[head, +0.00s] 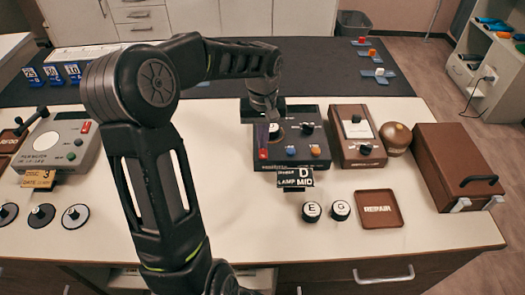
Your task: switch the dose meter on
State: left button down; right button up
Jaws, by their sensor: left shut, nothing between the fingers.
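A black control box (314,160) stands on the white table, with blue and orange buttons, small knobs, a red-tipped part at its left and a tag reading "D LAMP MID" at its front. A brown box (372,151) with a pale panel and dark knobs stands just right of it. I cannot tell which of these is the dose meter. My left gripper (267,113) points down over the black box's left back part, shut and empty; its tips are too small to tell contact. My right gripper is out of view.
Round pieces E (312,211) and G (340,209) and a brown "REPAIR" tray (378,209) lie in front. A wooden case (456,165) and a round brown object (396,137) are at right. My left arm hides the table's middle left.

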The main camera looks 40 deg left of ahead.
pick_arm(q)
jog(key=shift+f, duration=0.4)
jog(key=shift+r+p, duration=2.3)
jog(key=shift+r, duration=1.25)
